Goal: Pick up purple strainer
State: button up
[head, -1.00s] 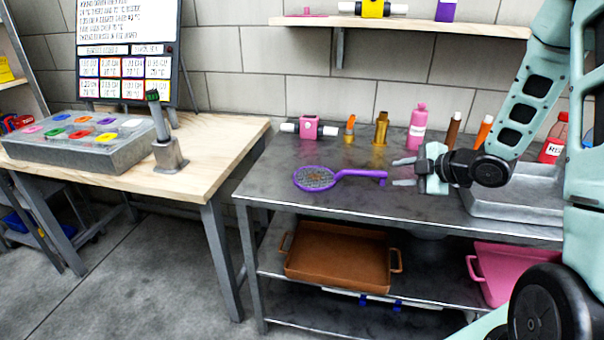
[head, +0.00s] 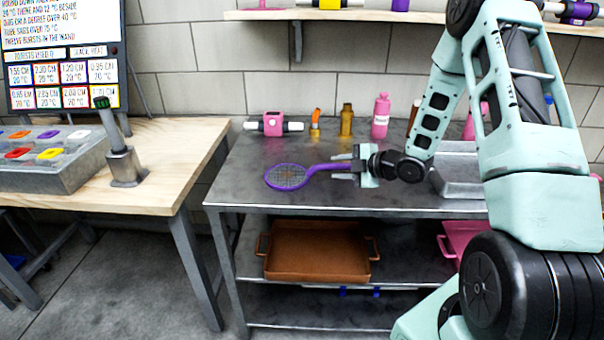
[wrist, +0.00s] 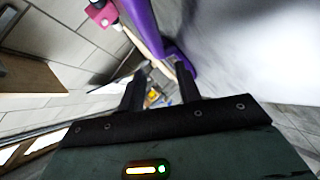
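The purple strainer (head: 288,177) lies on the dark metal table (head: 240,190), its round mesh head to the left and its handle pointing right. My gripper (head: 340,166) is at the handle's right end, with its two fingers apart and pointing left, one on each side of the handle end in the head view. In the wrist view the purple handle (wrist: 146,28) runs down from the top to a hooked end close to the right finger. My gripper (wrist: 160,85) shows an open gap there. I cannot tell whether a finger touches the handle.
A pink device (head: 272,123), an orange bottle (head: 315,127), a brass bottle (head: 346,120) and a pink bottle (head: 381,116) stand behind the strainer. A metal tray (head: 455,175) is to the right. A brown tray (head: 318,252) sits on the shelf below. A wooden table (head: 165,160) stands left.

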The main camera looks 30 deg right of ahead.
aim_at(322, 168)
jog(key=shift+p+x, duration=0.5)
jog(key=shift+x, duration=2.6)
jog(key=shift+d, duration=0.1)
grip_shut()
